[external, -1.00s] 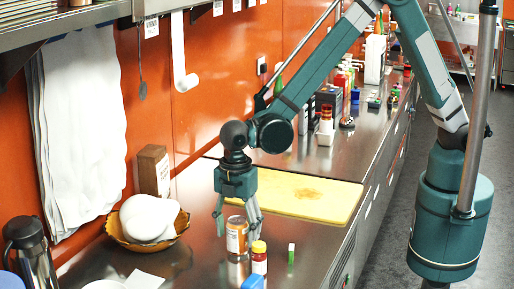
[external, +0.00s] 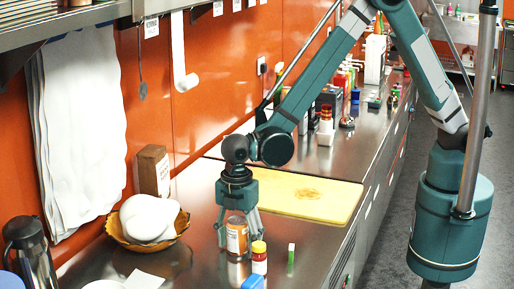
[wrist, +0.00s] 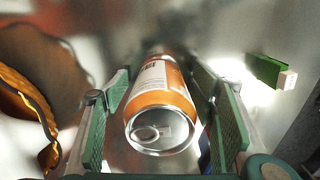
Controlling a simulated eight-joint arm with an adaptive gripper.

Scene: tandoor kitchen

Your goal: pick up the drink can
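The drink can (external: 237,237) is orange and white with a silver top. It stands upright on the steel counter in the external view. In the wrist view the can (wrist: 160,105) sits between my two green finger pads, its lid with the pull tab facing the camera. My gripper (external: 238,240) points down with its fingers on either side of the can. In the wrist view my gripper (wrist: 165,125) is open, with a gap showing on the can's right side and a smaller one on its left.
A red bottle with a yellow cap (external: 259,258) stands just right of the can, and a green-and-white block (external: 291,255) beyond it. A bowl (external: 176,228) with a white item is at left. A yellow cutting board (external: 320,208) lies behind. A blue item (external: 252,283) is in front.

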